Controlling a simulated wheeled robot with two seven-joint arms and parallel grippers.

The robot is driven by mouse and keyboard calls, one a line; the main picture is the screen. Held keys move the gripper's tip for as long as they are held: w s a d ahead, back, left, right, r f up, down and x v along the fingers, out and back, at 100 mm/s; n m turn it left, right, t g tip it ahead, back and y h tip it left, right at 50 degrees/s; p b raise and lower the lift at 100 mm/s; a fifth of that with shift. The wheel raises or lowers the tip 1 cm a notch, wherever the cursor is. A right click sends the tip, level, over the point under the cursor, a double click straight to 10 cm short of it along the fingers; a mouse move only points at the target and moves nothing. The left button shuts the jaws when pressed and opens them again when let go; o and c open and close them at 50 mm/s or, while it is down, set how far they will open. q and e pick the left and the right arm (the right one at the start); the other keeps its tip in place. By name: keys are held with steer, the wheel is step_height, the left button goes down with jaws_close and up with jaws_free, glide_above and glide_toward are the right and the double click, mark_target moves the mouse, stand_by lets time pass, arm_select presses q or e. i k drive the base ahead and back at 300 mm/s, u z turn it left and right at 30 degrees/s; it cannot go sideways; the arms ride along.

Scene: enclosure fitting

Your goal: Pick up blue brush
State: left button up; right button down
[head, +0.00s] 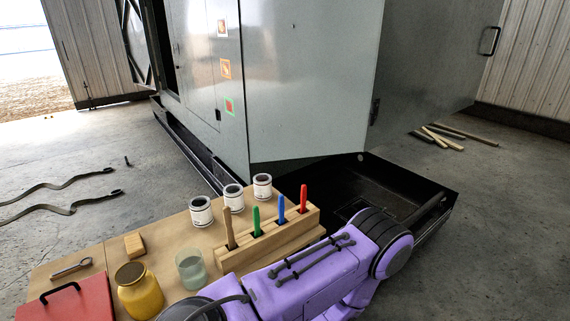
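The blue brush (281,210) stands upright in a wooden rack (285,237) on the wooden table, between a green brush (257,221) on its left and a red brush (303,198) on its right. A brown-handled brush (229,228) stands at the rack's left end. Only the blue brush's handle shows clearly; its lower end is hidden in the rack. A purple arm of mine crosses the foreground just in front of the rack. Neither gripper shows in the head view.
Three labelled cans (233,197) stand behind the rack. A yellow jar (139,290), a glass cup (191,268), a wooden block (134,245), a metal tool (71,268) and a red box (68,301) occupy the table's left. A large grey cabinet (300,80) rises behind the table.

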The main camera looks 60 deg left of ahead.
mark_target(280, 198)
steer(key=u, duration=0.55)
steer(key=i, duration=0.75)
steer(key=u, duration=0.85)
